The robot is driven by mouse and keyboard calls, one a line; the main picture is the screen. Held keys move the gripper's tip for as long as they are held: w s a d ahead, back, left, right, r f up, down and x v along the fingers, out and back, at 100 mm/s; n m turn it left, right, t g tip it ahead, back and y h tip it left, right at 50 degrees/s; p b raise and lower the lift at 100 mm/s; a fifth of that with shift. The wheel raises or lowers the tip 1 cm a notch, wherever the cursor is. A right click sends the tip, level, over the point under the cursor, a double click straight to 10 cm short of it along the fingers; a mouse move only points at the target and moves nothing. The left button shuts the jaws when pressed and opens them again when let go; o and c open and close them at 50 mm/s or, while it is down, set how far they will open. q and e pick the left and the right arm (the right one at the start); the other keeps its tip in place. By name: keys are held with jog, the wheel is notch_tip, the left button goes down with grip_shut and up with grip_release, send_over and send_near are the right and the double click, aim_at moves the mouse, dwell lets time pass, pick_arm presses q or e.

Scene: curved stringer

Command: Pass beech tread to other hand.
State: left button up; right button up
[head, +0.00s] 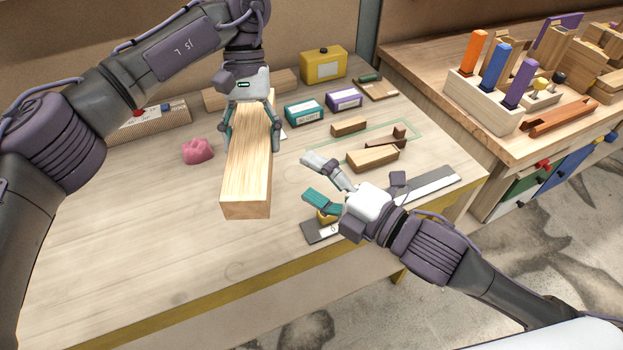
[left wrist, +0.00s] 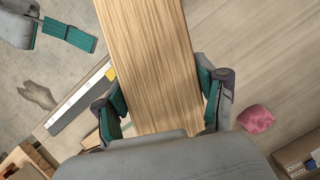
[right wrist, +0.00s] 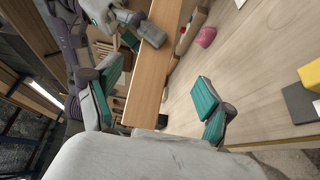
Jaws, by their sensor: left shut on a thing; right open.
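The beech tread (head: 248,165) is a long pale wooden block in the head view, held above the table with its near end toward me. My left gripper (head: 250,122) is shut on its far part, one finger on each side; the tread also fills the middle of the left wrist view (left wrist: 155,65). My right gripper (head: 318,180) is open and empty, to the right of the tread and apart from it. In the right wrist view the tread (right wrist: 152,65) shows beyond and between the open fingers (right wrist: 158,108).
A pink lump (head: 198,150) lies left of the tread. Teal (head: 304,112) and purple (head: 343,99) boxes, a yellow container (head: 323,65) and wooden blocks (head: 372,157) stand behind and right. A metal ruler (head: 436,184) lies near the front edge. The front left tabletop is clear.

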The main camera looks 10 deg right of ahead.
aim_at(256, 149)
jog(key=x, duration=1.2)
jog(key=shift+s+a+r, duration=0.15)
jog(key=shift+s+a, duration=0.15)
jog(key=shift+a, duration=0.05)
pick_arm(q)
jog(key=shift+r, duration=0.1)
pick_arm(e)
grip_shut()
pick_arm(q)
jog(key=o, duration=1.8)
pick_arm(e)
jog(key=shift+r, duration=0.1)
pick_arm(q)
jog(key=shift+o, duration=0.2)
jog(key=shift+w, duration=0.1)
